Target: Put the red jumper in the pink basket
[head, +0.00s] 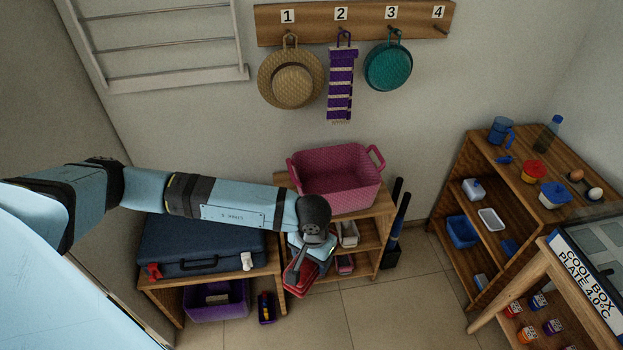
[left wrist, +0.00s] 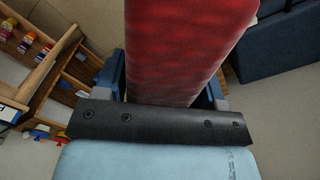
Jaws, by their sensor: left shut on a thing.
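The red jumper (left wrist: 185,55) is a folded red bundle between the fingers of my left gripper (left wrist: 163,95) in the left wrist view. In the head view the red jumper (head: 302,278) shows below my left gripper (head: 301,266), partly hidden by it. My left gripper is shut on it, in front of the low wooden shelf and lower than the basket. The pink basket (head: 343,197) stands upright on top of that shelf, behind and above the gripper. The visible part of its inside looks empty. My right gripper is not in view.
The low wooden shelf (head: 374,212) holds shoes on its lower levels. A dark blue suitcase (head: 200,250) lies on a bench at left, with a purple crate (head: 215,302) beneath. Black upright items (head: 396,225) stand right of the shelf. The tiled floor (head: 385,310) is clear.

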